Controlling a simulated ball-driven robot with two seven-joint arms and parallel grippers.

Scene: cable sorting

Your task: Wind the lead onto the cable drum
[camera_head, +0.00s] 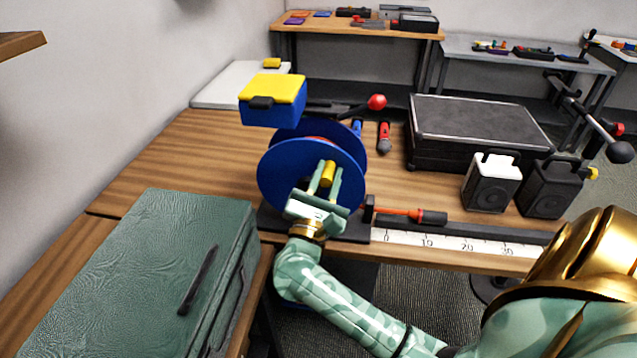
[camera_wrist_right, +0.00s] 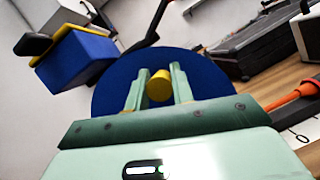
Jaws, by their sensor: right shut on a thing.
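The blue cable drum (camera_head: 283,172) stands upright on a dark base (camera_head: 350,230) near the front edge of the wooden table. Its near disc also shows in the right wrist view (camera_wrist_right: 205,90). A yellow knob (camera_head: 328,172) sticks out from the disc's face. My right gripper (camera_head: 325,180) is at the disc, with its fingers on either side of the knob. In the right wrist view the knob (camera_wrist_right: 159,86) lies between the fingertips, and the gripper is shut on it. A little red shows between the discs; I cannot tell whether it is the lead. My left gripper is not in view.
A blue box with a yellow lid (camera_head: 272,100) is behind the drum. A green case (camera_head: 140,265) stands at the left. An orange screwdriver (camera_head: 410,214) and a ruler strip (camera_head: 450,244) lie right of the drum. A black case (camera_head: 480,125) and two small boxy units (camera_head: 492,183) are farther right.

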